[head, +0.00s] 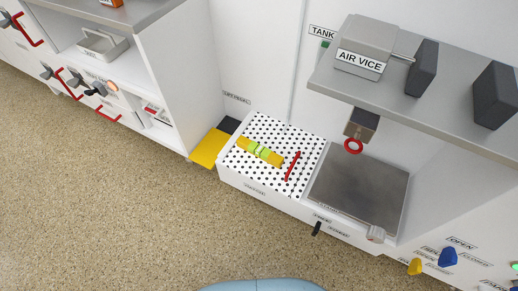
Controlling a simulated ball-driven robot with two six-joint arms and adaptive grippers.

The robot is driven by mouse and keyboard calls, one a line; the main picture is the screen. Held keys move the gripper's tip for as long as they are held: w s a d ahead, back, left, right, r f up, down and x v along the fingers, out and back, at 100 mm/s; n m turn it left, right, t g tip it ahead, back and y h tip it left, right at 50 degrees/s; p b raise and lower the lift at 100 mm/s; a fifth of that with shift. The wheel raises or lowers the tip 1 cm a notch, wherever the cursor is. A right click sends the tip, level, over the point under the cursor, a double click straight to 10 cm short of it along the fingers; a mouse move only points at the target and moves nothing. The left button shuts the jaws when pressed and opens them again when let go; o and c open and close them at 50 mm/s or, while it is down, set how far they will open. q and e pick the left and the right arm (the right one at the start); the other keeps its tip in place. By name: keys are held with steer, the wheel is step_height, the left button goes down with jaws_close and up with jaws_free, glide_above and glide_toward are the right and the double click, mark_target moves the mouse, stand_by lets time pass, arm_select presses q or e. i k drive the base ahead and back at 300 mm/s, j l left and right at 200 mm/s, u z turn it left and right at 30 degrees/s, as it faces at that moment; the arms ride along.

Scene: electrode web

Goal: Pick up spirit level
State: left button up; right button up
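A yellow spirit level (271,157) with a lime-green middle lies flat on a white perforated surface (245,171). It slants from upper left to lower right. Neither of my grippers shows in the head view.
A dark metal plate (360,190) lies right of the perforated surface. Above it a grey shelf (440,100) carries a box marked AIR VICE (365,45). A red ring (353,146) hangs under the shelf. A yellow panel (207,148) sits to the left. Speckled floor (110,200) in front is clear.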

mark_target(265, 154)
steer(key=i+j+z, duration=0.2)
steer(key=j, duration=0.15)
steer(key=i+j+z, duration=0.25)
steer(key=j, duration=0.15)
steer(key=i+j+z, duration=0.2)
steer(key=j, duration=0.2)
steer(key=j+z, duration=0.25)
steer(key=j, duration=0.15)
steer(key=j+z, duration=0.2)
steer(key=j, duration=0.3)
steer(key=i, duration=0.05)
